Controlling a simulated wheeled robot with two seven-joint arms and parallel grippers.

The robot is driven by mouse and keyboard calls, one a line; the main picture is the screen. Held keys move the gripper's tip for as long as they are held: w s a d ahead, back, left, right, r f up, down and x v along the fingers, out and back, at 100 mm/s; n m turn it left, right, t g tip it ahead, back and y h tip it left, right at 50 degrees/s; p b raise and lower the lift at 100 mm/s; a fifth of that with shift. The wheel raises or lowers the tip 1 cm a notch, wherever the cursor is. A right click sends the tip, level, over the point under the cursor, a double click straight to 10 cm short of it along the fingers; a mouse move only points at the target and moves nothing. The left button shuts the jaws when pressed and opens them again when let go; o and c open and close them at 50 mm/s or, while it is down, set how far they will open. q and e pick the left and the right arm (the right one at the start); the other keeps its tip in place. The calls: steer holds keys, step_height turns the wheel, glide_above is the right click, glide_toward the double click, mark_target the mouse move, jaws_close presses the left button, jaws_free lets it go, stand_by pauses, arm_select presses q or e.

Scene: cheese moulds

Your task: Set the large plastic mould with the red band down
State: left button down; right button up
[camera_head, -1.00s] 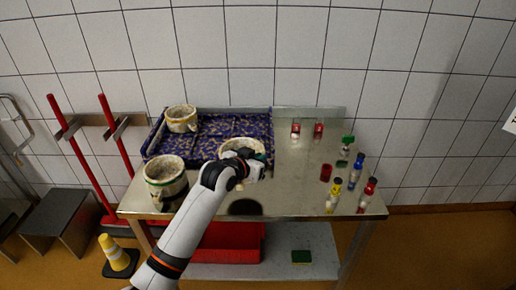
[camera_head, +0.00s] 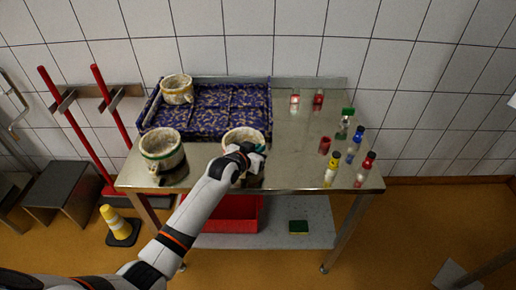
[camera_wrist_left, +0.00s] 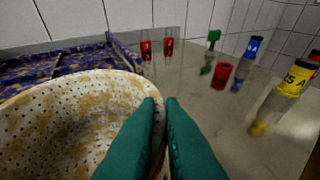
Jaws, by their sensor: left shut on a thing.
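My left gripper (camera_head: 250,152) is shut on the rim of a large speckled cream mould (camera_head: 242,134). It holds the mould over the bare metal table, just in front of the blue patterned tray. In the left wrist view, the green fingers (camera_wrist_left: 165,105) pinch the near right part of the mould's rim (camera_wrist_left: 60,110). A little red shows beside the fingers, but most of the mould's outside is hidden by my arm and gripper. I cannot tell whether its base touches the table. My right gripper is not in view.
A mould with a green band (camera_head: 162,152) stands at the table's left front. A yellowish-banded mould (camera_head: 177,89) stands on the blue patterned tray (camera_head: 205,131). Several bottles, including a yellow-capped one (camera_head: 332,170), and a red cup (camera_head: 325,145) stand at right. Bare metal table (camera_head: 290,150) lies between.

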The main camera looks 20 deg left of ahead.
arm_select(q)
steer(key=c, duration=1.5)
jaws_free()
steer(key=shift+c, duration=0.2)
steer(key=shift+r, duration=0.15)
steer(key=shift+s+a, duration=0.1)
steer(key=shift+s, duration=0.2)
steer(key=v, duration=1.1)
steer(key=shift+s+b, duration=0.25)
steer(key=shift+b, duration=0.15)
